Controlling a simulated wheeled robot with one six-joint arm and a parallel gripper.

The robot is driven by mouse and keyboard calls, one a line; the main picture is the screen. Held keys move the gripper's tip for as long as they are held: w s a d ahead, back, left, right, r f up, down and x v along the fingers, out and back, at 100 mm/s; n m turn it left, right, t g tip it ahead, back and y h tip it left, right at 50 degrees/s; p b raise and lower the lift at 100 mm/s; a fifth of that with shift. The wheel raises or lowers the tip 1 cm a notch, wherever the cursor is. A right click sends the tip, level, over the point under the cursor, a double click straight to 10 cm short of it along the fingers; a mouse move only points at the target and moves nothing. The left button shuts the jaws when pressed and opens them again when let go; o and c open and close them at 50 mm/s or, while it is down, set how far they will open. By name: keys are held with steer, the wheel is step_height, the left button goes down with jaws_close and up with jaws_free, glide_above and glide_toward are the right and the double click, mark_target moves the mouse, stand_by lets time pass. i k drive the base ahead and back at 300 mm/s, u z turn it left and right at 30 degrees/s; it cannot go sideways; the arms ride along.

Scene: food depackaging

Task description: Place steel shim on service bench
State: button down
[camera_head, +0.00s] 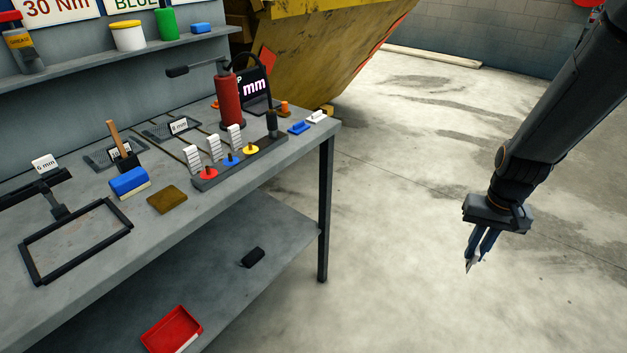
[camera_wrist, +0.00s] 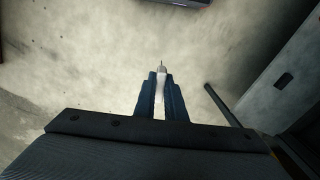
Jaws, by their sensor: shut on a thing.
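My gripper (camera_head: 478,247) hangs over the open floor to the right of the bench, pointing down. It is shut on a thin, pale metal piece, which looks like the steel shim (camera_wrist: 160,92); its narrow tip sticks out past the blue fingers in the wrist view. In the head view the shim (camera_head: 470,264) shows as a small pointed grey sliver below the fingertips. The grey service bench (camera_head: 225,187) stands at the left, well apart from my gripper. Most of the shim is hidden between the fingers.
The bench top holds a black frame (camera_head: 75,240), a blue-and-white brush (camera_head: 129,182), a brown pad (camera_head: 167,200), a rack with coloured discs (camera_head: 240,162) and a red cylinder (camera_head: 229,100). A red tray (camera_head: 172,330) lies on the lower shelf. A yellow skip (camera_head: 320,45) stands behind.

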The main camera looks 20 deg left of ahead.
mark_target(77, 237)
steer(key=u, duration=1.65)
